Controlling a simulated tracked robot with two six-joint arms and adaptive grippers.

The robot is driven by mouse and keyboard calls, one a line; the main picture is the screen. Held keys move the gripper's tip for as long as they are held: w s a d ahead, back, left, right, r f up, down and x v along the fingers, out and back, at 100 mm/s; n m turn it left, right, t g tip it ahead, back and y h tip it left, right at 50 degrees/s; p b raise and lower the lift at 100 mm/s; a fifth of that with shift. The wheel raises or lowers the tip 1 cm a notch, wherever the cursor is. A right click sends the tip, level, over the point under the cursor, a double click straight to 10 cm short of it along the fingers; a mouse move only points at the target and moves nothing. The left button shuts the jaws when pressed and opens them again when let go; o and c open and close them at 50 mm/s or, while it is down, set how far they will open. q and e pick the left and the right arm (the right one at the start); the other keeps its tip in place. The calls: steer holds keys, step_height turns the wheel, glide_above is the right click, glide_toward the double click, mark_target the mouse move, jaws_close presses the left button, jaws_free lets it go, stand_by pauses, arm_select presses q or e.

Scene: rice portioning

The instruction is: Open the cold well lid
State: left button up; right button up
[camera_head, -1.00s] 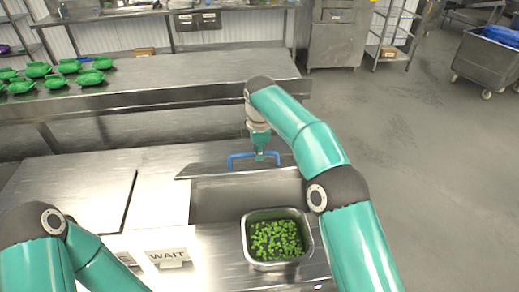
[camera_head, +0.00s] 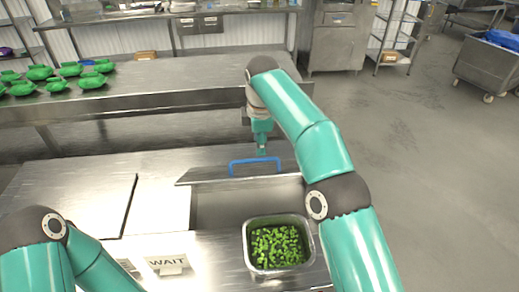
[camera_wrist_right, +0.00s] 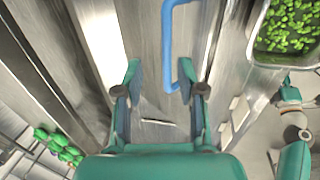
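The cold well lid (camera_head: 212,175) is a flat steel panel at the far edge of the well (camera_head: 215,207), and the well's front part shows uncovered. Its blue handle (camera_head: 232,168) stands up from the panel. My right gripper (camera_head: 262,150) is just above and behind the handle.
A steel pan (camera_head: 247,250) of green pieces sits at the front of the well, also in the wrist view (camera_wrist_right: 262,55). A "WAIT" sign (camera_head: 167,262) stands left of it. Green bowls (camera_head: 40,72) stand on the back table (camera_head: 150,85). The counter's left part is clear.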

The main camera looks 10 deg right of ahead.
steer(key=shift+s+r, duration=0.15)
steer(key=shift+r, duration=0.45)
